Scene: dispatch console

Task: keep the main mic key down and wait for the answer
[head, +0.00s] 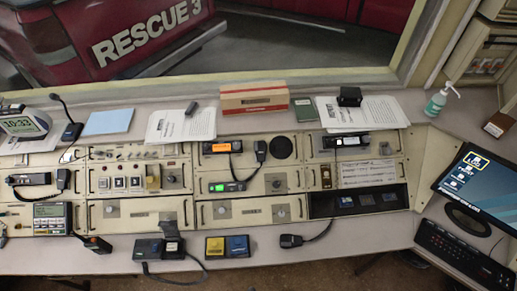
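A gooseneck desk microphone (72,131) stands at the back left, its dark base beside a clock display. A hand microphone (261,150) sits at the right of a radio with a lit orange display (221,147). Another hand microphone (62,180) is at the left of the console, and a third (290,241) lies on the front ledge with its cord. No label here tells me which is the main mic, and whether any key is down is too small to tell. Neither of my grippers shows in the head view.
The console (140,211) fills the middle. A monitor (476,185) and keyboard (465,252) stand right. A sanitizer bottle (437,102) is at the back right.

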